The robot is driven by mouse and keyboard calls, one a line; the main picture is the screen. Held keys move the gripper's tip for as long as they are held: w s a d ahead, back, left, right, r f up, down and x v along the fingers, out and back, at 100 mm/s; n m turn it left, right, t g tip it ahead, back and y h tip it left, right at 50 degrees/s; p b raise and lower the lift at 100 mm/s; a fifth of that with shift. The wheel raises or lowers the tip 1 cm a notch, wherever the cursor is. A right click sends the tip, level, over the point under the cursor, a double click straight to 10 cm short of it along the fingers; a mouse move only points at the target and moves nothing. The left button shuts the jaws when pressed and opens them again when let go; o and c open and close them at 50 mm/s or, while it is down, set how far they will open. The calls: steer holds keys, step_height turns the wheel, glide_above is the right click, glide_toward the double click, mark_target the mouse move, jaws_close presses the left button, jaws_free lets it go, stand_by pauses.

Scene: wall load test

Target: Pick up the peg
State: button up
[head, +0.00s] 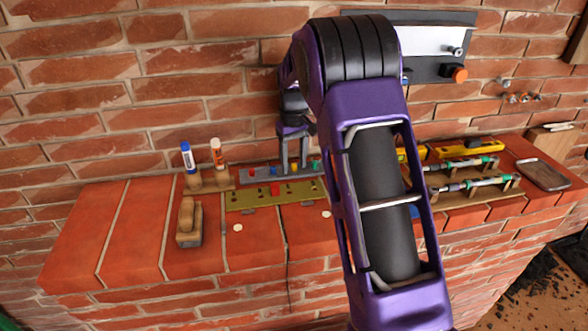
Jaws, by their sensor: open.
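Several small coloured pegs stand in a grey strip (262,177) on the brick ledge; a red peg (250,173) and a yellow peg (294,168) show among them. Another red peg (275,189) is on the olive board (242,197) in front of the strip. I cannot tell which peg the task means. My gripper (294,169) points down over the strip's right part, its two fingers apart. The yellow peg shows between the fingertips, but I cannot tell whether it is at their depth. My arm hides part of the ledge to the right.
A wooden holder with a blue marker (187,157) and an orange-white glue stick (217,153) stands at left, behind a wooden brush (189,222). A rack with rods (470,184), a yellow level (470,148) and a dark tray (543,174) lie right. The ledge's left end is clear.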

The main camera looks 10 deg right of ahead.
jaws_close()
